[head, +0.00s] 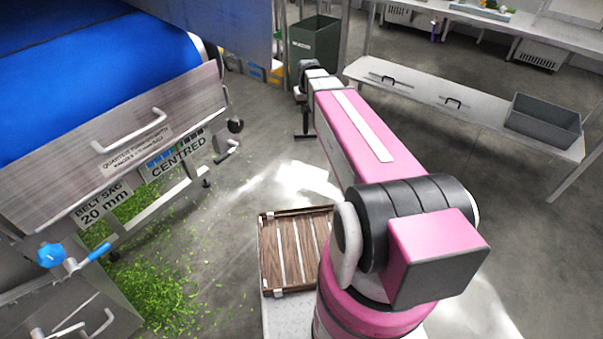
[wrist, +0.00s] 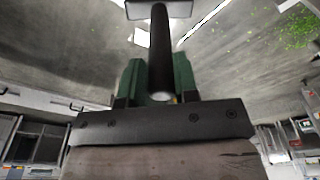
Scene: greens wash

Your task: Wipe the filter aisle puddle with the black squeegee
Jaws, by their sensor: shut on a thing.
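My gripper (wrist: 159,76) is shut on the black handle of the squeegee (wrist: 160,45), between its two dark green fingers in the wrist view. The squeegee's head (wrist: 160,10) shows at the top edge there, seen partly. In the head view my arm reaches away, and a dark upright piece with a crosswise foot (head: 304,135) hangs below its far end, over the floor. Bright shiny patches (head: 300,182) lie on the grey floor; I cannot tell whether they are the puddle or reflected light.
A machine with a blue belt (head: 90,75) stands at left, with green scraps (head: 165,290) on the floor below. A slatted wooden tray (head: 288,250) is close beside my arm. A dark green bin (head: 313,45) stands beyond. A steel bench (head: 440,100) with a grey tub (head: 543,120) is at right.

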